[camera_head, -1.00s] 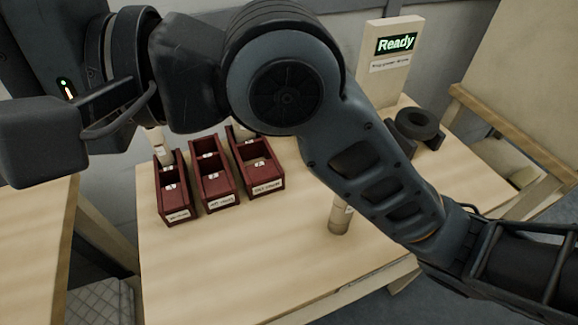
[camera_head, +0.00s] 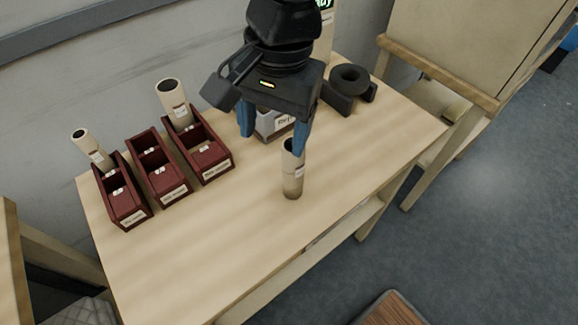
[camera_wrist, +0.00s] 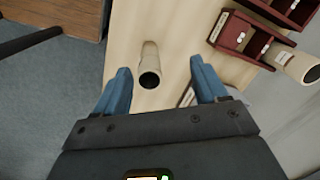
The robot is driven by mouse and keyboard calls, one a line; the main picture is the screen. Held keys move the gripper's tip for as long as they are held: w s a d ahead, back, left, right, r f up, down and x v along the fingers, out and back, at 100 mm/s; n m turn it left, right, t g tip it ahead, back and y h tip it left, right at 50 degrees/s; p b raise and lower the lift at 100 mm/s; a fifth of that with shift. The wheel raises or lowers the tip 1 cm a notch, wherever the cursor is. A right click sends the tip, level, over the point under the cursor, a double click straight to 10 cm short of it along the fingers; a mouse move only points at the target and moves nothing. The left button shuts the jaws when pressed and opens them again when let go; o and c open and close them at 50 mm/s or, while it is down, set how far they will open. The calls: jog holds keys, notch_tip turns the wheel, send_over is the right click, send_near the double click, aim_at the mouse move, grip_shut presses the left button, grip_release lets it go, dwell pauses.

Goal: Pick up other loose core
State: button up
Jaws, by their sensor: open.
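A loose core (camera_head: 292,170), a pale cardboard tube with a small label, stands upright on the wooden table. In the wrist view the core (camera_wrist: 150,66) shows its dark open top between and ahead of the two blue fingers. My gripper (camera_head: 273,145) is open and empty, with its blue fingertips behind and above the core's top in the head view. In the wrist view my gripper (camera_wrist: 157,72) has its fingers well apart, one on each side of the core. I cannot tell whether either finger touches it.
Three dark red bins (camera_head: 163,173) stand at the table's left. One core (camera_head: 174,104) leans in the right bin and a thinner one (camera_head: 92,150) in the left; the middle bin holds no core. A dark ring on a holder (camera_head: 349,80) sits at the back right. The table (camera_head: 235,245) is clear in front.

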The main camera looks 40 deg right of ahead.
aim_at(293, 168)
jog(key=d, duration=0.2)
jog(key=d+h, duration=0.1)
jog(key=shift+s+d+f+m, duration=0.1)
jog(key=shift+s+m, duration=0.15)
jog(key=shift+m, duration=0.15)
jog(key=shift+d+f, duration=0.1)
jog(key=shift+f, duration=0.25)
notch_tip(293, 168, down, 7)
jog(key=shift+w+d, duration=0.15)
jog(key=shift+w, duration=0.05)
jog(key=shift+c, duration=0.4)
grip_shut()
